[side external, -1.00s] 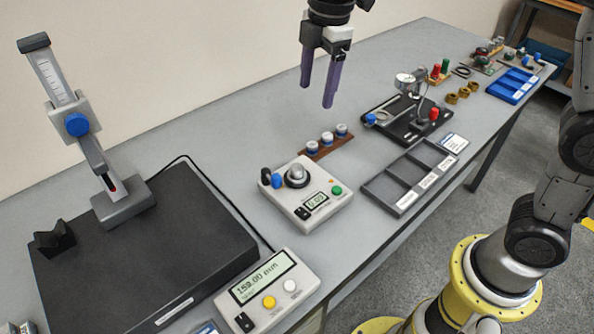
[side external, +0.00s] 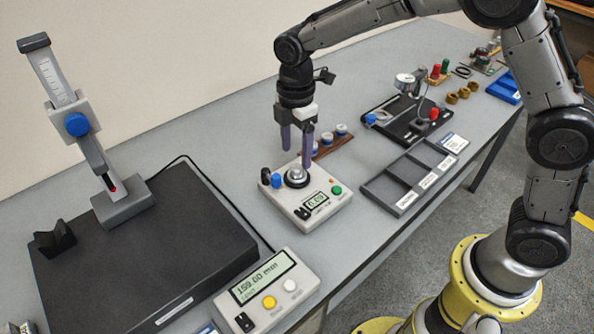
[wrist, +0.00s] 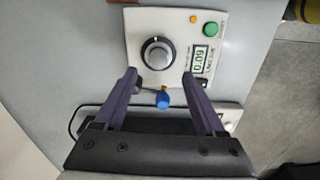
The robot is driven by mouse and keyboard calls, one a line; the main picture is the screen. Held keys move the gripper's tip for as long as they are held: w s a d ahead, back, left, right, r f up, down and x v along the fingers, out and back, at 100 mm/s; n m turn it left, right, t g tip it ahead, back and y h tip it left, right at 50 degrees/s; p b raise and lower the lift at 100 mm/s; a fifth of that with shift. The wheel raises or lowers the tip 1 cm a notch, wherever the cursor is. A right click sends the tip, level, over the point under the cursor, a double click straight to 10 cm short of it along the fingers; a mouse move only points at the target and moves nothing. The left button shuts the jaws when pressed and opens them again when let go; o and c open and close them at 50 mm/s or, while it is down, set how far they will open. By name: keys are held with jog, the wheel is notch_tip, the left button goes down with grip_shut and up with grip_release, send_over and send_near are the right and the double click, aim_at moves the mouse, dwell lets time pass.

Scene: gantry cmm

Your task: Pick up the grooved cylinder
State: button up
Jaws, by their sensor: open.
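A short silver cylinder (side external: 296,173) stands upright in a dark ring on the white gauge box (side external: 330,211); it looks like the grooved cylinder, though its grooves are too small to make out. In the wrist view the cylinder (wrist: 157,54) appears round, from above, just beyond the fingertips. My gripper (side external: 297,160) has purple fingers pointing down and is open above the gauge box. In the wrist view my gripper (wrist: 159,74) has its fingertips apart, with nothing between them and the cylinder a little ahead.
The gauge box carries a blue knob (side external: 277,181) and a green button (side external: 337,190) close to the cylinder. A brown rack (side external: 330,146) with blue-and-white pieces stands just behind. A grey compartment tray (side external: 405,200) lies to the right, and a dark slab (side external: 140,255) to the left.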

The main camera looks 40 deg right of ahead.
aim_at(297, 167)
jog(key=f, duration=0.5)
jog(key=shift+w+d, duration=0.15)
jog(key=shift+d, duration=0.1)
jog(key=shift+c, duration=0.4)
grip_shut()
